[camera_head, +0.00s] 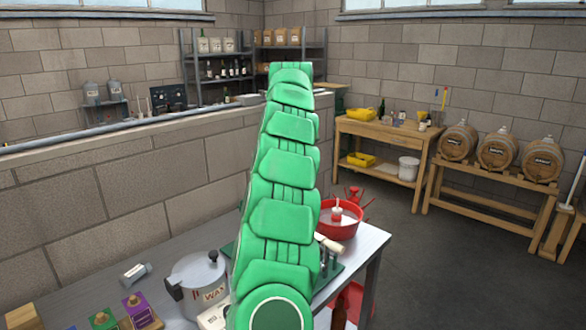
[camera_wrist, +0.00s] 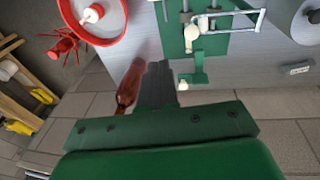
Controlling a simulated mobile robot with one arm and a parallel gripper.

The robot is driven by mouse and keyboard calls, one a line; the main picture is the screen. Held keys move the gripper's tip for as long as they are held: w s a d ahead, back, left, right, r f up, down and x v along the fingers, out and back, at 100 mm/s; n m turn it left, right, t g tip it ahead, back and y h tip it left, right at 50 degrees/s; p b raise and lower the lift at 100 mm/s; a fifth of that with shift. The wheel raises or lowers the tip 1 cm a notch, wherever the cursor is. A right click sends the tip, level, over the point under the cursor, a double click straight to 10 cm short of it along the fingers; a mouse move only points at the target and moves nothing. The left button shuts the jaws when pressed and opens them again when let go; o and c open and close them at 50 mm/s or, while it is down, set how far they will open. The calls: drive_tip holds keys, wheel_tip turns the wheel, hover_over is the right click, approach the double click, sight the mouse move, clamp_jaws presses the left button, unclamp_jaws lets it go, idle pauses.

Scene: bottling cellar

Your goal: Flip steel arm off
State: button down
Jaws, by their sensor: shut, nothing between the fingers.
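A green bench device (camera_wrist: 212,45) is at the top middle of the wrist view, with upright steel rods and a bent steel arm (camera_wrist: 228,13) across it. Pale knobs sit on its parts. Its green base (camera_head: 331,283) and a cream handle (camera_head: 328,243) show partly behind my green arm in the head view. My gripper (camera_wrist: 159,72) is shut and empty, just below the device in the wrist view and apart from the steel arm. In the head view, my arm hides my gripper and most of the device.
A red basin (camera_head: 338,232) and a pot marked WAX (camera_head: 197,285) stand on the metal table (camera_head: 366,252). A brown bottle (camera_wrist: 130,87) is close to my fingers in the wrist view. Barrels (camera_head: 497,149) on a rack and a wooden bench (camera_head: 383,134) stand farther back.

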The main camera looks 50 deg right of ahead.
drive_tip(key=shift+s+d+r, duration=0.1)
drive_tip(key=shift+d+r, duration=0.05)
drive_tip(key=shift+r, duration=0.55)
drive_tip(key=shift+s+d+r, duration=0.1)
drive_tip(key=shift+d+r, duration=0.05)
drive_tip(key=shift+r, duration=0.55)
